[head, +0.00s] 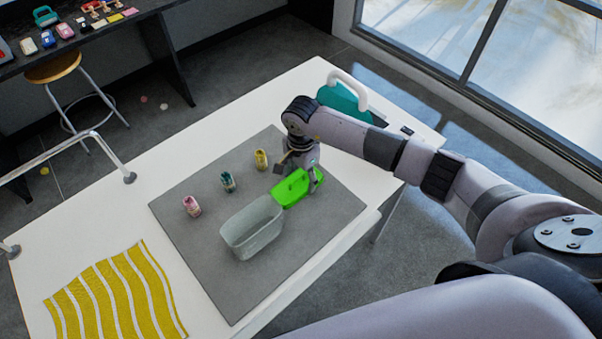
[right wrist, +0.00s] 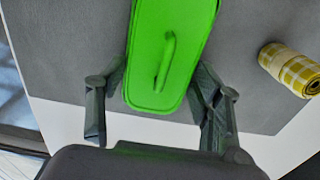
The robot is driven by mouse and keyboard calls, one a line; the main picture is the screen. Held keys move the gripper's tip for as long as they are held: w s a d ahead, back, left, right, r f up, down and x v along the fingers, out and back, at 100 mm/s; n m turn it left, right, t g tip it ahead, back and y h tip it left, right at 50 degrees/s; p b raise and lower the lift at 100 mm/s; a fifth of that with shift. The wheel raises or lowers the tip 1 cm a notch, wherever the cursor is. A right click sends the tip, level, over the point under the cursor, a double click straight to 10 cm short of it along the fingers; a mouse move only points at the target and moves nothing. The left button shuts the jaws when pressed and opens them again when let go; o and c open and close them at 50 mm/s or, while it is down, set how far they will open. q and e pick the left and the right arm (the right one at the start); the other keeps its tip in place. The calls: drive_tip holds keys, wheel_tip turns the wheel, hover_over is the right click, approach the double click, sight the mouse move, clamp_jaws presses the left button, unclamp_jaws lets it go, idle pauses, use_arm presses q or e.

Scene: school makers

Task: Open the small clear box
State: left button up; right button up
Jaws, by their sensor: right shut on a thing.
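The small clear box (head: 250,232) stands on the grey mat with its top uncovered and its inside looking empty. Its bright green lid (head: 290,190) is off the box, just beyond its upper right end. My right gripper (head: 308,178) is shut on the lid. In the right wrist view the green lid (right wrist: 150,85), with its raised handle, lies between my two fingers (right wrist: 160,90). I cannot tell whether the lid touches the mat. My left gripper is not in view.
Small pink (head: 191,206), teal (head: 228,181) and yellow (head: 261,159) items stand on the grey mat (head: 300,245) left of the box. A yellow striped cloth (head: 115,295) lies at the table's lower left. A teal thing with a white handle (head: 345,100) is behind my right arm.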

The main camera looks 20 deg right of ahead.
drive_tip(key=o, duration=0.8)
drive_tip(key=shift+f, duration=0.1)
drive_tip(key=o, duration=0.5)
